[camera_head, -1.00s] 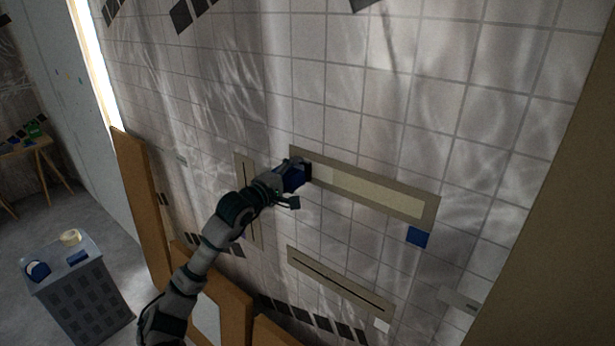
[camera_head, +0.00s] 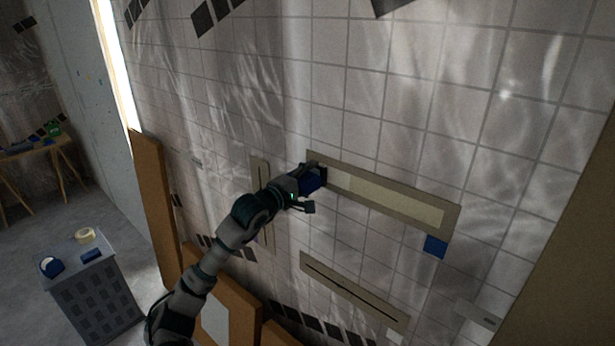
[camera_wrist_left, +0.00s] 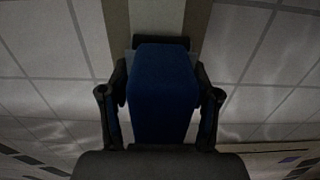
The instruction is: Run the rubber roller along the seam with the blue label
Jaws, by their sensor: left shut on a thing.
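The seam with the blue label is a long pale strip (camera_head: 395,201) in a beige frame on the tiled wall. It slopes down to the right in the head view. The blue label (camera_head: 435,246) is below its right end. My left gripper (camera_head: 305,184) is shut on the rubber roller (camera_head: 312,180), which has a blue body and a dark head. The roller is at the strip's left end; contact is hard to tell. In the left wrist view the blue roller body (camera_wrist_left: 160,92) sits between the fingers and hides part of the strip. My right gripper is out of view.
A lower framed seam (camera_head: 352,291) has a dark line and a white label (camera_head: 395,337). A vertical framed seam (camera_head: 262,210) is behind my left arm. A grey cart (camera_head: 98,297) with tape and blue items stands left. Brown boards (camera_head: 155,215) lean on the wall.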

